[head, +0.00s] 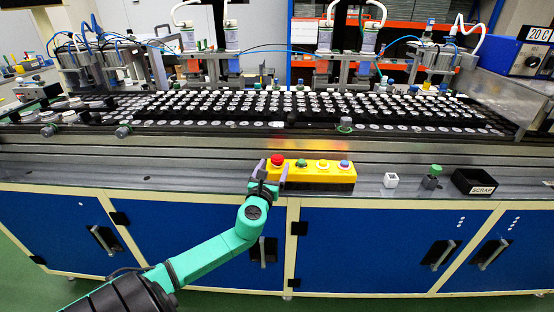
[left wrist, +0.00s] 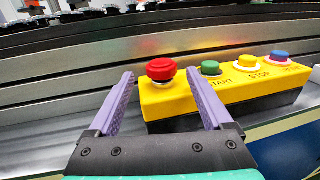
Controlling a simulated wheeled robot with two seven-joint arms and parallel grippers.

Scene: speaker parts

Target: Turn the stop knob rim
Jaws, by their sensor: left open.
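A yellow control box (head: 318,175) sits on the front ledge of the bench. It carries a red mushroom knob (head: 277,160) at its left end, then green, yellow and blue buttons. In the left wrist view the red knob (left wrist: 161,69) shows between and just beyond the purple fingertips. The word STOP is printed by the yellow button (left wrist: 246,62), and START by the green one (left wrist: 210,68). My left gripper (head: 271,172) is open and empty, with its fingers on either side of the box's left end. I cannot tell whether they touch it. My right gripper is out of view.
A white cube (head: 390,180), a green-topped part (head: 433,176) and a black SCRAP bin (head: 475,182) stand on the ledge to the right. Behind lies a conveyor bed with many round parts. The ledge to the left is clear.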

